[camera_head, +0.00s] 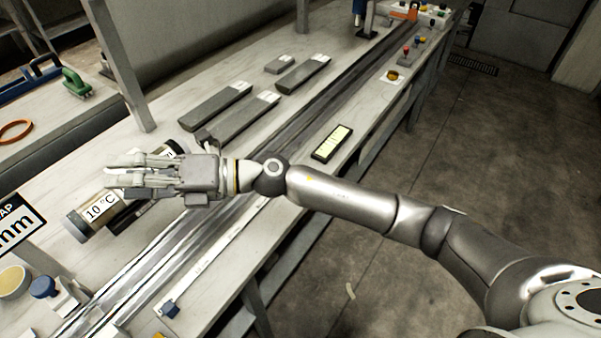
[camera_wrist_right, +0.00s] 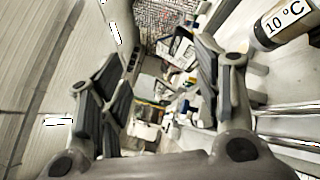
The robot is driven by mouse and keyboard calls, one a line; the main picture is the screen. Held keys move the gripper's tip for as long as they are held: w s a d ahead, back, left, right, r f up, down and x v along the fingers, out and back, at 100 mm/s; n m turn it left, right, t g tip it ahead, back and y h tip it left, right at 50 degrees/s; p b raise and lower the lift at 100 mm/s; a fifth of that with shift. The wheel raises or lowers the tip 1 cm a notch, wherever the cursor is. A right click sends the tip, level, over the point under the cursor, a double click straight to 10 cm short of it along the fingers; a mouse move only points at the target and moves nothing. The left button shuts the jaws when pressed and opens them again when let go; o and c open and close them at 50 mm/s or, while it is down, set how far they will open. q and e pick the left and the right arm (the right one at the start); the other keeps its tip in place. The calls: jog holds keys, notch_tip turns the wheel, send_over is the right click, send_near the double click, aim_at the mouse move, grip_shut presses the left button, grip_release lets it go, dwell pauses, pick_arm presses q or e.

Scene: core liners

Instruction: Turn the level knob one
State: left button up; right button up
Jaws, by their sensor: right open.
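My right gripper (camera_head: 122,172) reaches in from the right above the left part of the bench, its fingers pointing left over a cylinder labelled 10 °C (camera_head: 97,211). In the right wrist view the gripper (camera_wrist_right: 157,58) has its fingers spread wide, with nothing held between them. A blue knob (camera_head: 43,287) stands on a small white block at the lower left, apart from the gripper. I cannot tell whether it is level knob one, as no label on it is readable. My left gripper is out of view.
Several grey bars, one a long bar (camera_head: 216,107), lie on the bench behind my arm. Metal rails (camera_head: 165,262) run along the bench. A small blue piece (camera_head: 170,309) sits near the front edge. A yellow round part (camera_head: 392,76) and coloured buttons (camera_head: 406,50) are farther right.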

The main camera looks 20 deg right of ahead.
jog(key=w+d+f+n+g+h, duration=0.4)
jog(key=d+f+n+h, duration=0.4)
jog(key=d+f+h, duration=0.4)
jog(key=w+d+r+t+h, duration=0.1)
jog(key=w+d+h, duration=0.3)
jog(key=d, duration=0.6)
jog(key=w+d+h, duration=0.3)
jog(key=d, duration=0.7)
jog(key=f, duration=0.3)
jog(key=f+p, duration=0.1)
jog(key=f, duration=0.6)
jog(key=shift+a+f, duration=0.2)
jog(key=shift+a, duration=0.1)
